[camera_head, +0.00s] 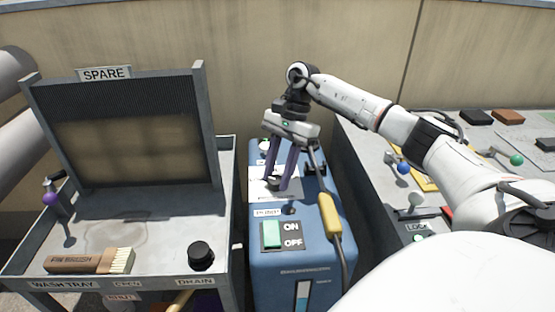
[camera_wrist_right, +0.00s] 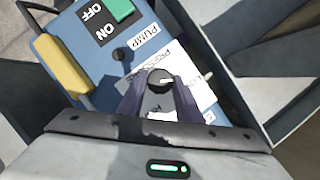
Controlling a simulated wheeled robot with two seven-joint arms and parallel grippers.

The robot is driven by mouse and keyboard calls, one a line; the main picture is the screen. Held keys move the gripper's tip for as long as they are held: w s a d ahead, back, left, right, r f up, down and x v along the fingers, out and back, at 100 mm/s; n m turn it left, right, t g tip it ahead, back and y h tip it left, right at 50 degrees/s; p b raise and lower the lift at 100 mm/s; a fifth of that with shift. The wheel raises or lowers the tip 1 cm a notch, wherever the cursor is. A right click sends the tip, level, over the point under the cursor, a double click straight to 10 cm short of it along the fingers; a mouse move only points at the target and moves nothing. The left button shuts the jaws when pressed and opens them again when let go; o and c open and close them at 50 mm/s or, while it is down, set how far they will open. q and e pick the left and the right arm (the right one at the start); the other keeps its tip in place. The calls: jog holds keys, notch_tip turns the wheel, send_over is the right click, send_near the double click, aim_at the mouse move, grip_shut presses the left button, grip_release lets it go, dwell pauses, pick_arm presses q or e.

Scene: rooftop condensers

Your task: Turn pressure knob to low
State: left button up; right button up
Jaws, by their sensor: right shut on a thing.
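The pressure knob (camera_wrist_right: 160,78) is a small dark round knob with a light pointer mark, on a white label (camera_wrist_right: 182,75) reading "PRESS…", partly covered. It sits on top of the blue pump unit (camera_head: 262,283). My right gripper (camera_head: 281,186) reaches down from above, and its purple fingers are shut on the knob, one on each side, as the right wrist view (camera_wrist_right: 160,98) also shows. The label's low and high marks cannot be read. My left gripper is not in view.
A green ON/OFF switch (camera_head: 271,235) and a yellow handle (camera_head: 330,215) with a hose are on the pump unit's near part. A grey wash tray stand (camera_head: 130,225) with a brush (camera_head: 90,261) is at left. A grey bench with coloured knobs (camera_head: 403,168) is at right.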

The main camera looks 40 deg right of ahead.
jog(key=o, duration=1)
jog(key=shift+o, duration=0.2)
pick_arm(q)
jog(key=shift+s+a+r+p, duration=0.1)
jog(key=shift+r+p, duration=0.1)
jog(key=shift+p, duration=0.5)
pick_arm(e)
jog(key=v, duration=1)
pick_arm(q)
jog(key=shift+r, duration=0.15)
pick_arm(e)
jog(key=shift+d+r, duration=0.1)
jog(key=shift+d, duration=0.05)
